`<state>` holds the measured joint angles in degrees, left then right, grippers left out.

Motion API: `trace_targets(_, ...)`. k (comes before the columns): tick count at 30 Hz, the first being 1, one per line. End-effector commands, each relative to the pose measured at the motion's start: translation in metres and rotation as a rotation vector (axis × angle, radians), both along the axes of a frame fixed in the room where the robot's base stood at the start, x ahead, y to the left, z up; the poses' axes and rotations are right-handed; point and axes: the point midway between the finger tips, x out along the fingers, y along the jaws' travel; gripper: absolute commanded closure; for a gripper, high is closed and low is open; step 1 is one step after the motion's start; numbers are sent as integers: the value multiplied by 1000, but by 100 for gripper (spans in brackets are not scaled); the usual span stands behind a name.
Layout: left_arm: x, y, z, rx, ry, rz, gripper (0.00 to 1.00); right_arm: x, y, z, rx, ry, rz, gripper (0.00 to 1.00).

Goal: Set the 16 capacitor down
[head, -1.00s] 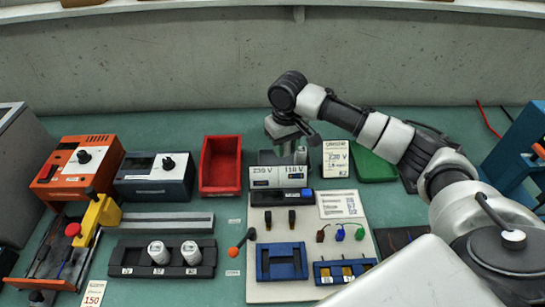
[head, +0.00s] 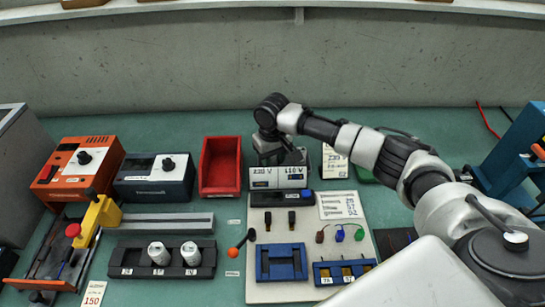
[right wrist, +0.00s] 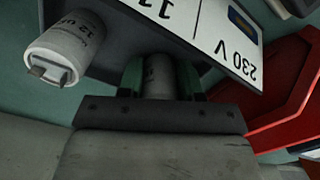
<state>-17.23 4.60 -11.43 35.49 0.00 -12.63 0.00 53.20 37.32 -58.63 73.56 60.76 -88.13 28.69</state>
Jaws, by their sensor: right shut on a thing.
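My right gripper (right wrist: 161,82) is shut on a pale cylinder, the 16 capacitor (right wrist: 160,76); its number cannot be read. In the head view this gripper (head: 278,158) is just behind the 230 V / 110 V box (head: 278,177), and the capacitor is hidden there. In the right wrist view the box's lettered face (right wrist: 215,30) is close beyond the fingers. Another white capacitor marked 12 µF (right wrist: 62,48) is left of the gripper, apart from it. My left gripper is not in view.
A black rack (head: 125,257) holds two white capacitors (head: 159,253) (head: 190,253), with its left place empty. A red bin (head: 220,190) stands left of the box and also shows in the right wrist view (right wrist: 290,90). A label card (head: 335,163) stands to the right.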

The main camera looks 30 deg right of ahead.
Motion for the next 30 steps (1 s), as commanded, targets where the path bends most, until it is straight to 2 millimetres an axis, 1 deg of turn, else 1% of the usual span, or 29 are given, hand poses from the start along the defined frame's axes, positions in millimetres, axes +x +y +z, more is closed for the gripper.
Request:
trace_targets(1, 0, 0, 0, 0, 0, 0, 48, 0, 0, 0, 1, 0, 0, 61)
trace_targets(2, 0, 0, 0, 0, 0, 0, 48, 0, 0, 0, 1, 0, 0, 56)
trace_targets(3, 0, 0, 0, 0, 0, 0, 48, 0, 0, 0, 1, 0, 0, 55)
trace_targets(11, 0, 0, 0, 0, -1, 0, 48, 0, 0, 1, 0, 0, 0, 55)
trace_targets(14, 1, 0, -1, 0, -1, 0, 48, 0, 0, 8, 0, -2, -1, 55)
trace_targets(17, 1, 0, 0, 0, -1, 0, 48, 1, 0, 24, 1, -4, 0, 55)
trace_targets(24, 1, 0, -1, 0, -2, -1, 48, 1, 0, 76, 2, -3, 0, 55)
trace_targets(27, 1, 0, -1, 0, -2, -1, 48, 1, 0, 95, 1, -4, 0, 55)
trace_targets(30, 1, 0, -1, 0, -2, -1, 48, 1, 0, 109, 1, -1, -1, 55)
